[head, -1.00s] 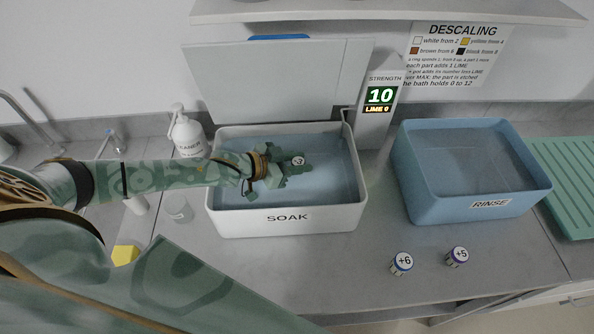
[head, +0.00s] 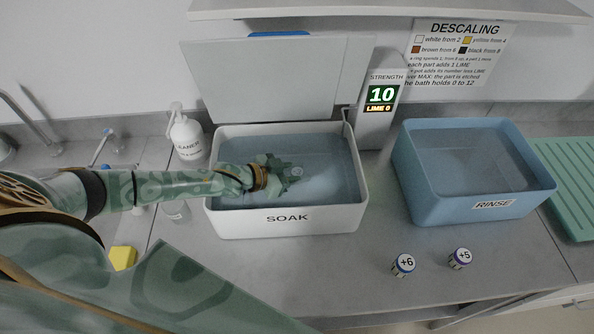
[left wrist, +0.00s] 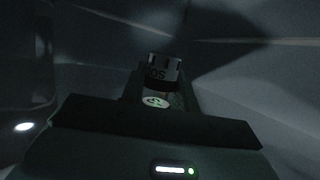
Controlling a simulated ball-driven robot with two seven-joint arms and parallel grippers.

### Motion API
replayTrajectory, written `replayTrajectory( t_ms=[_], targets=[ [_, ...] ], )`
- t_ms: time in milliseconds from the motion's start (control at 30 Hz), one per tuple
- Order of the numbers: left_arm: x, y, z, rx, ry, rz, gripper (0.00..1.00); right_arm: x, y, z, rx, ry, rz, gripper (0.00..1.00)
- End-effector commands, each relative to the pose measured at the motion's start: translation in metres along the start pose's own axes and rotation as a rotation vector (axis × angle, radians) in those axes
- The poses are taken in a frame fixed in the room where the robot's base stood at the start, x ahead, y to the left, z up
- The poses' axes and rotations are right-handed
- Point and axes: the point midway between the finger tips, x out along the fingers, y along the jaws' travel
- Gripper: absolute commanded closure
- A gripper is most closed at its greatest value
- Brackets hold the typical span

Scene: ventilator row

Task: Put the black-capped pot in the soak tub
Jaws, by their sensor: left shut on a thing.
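The soak tub (head: 230,222) is a white basin of clear liquid, labelled SOAK, in the middle of the head view. My left gripper (head: 283,172) reaches into it from the left, low inside the walls. It is shut on a small pot (head: 295,171), mostly hidden by the fingers; its pale round label shows on top. In the dark left wrist view a pale disc (left wrist: 155,102) shows between the fingers, with a dark-and-light lettered piece (left wrist: 163,70) just beyond. The cap colour is hard to tell. My right gripper is not in view.
The blue rinse tub (head: 470,210) is at right, beside a green rack (head: 572,185). The strength display (head: 381,95) reads 10, LIME 0. A cleaner bottle (head: 187,138) stands left of the soak tub.

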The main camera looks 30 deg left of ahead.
Motion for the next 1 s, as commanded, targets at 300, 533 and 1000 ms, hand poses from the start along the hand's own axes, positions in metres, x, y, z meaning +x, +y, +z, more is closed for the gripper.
replayTrajectory(
  t_ms=[300, 533, 1000],
  targets=[
    [0.0, 0.0, -0.001, 0.001, 0.0, 0.0, 0.48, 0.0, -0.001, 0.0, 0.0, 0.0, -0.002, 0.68],
    [-0.007, -0.001, -0.017, 0.003, 0.001, -0.001, 0.48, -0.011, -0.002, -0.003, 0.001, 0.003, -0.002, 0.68],
    [-0.079, 0.0, -0.012, 0.001, 0.0, -0.001, 0.48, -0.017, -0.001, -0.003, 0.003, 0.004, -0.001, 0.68]
  ],
)
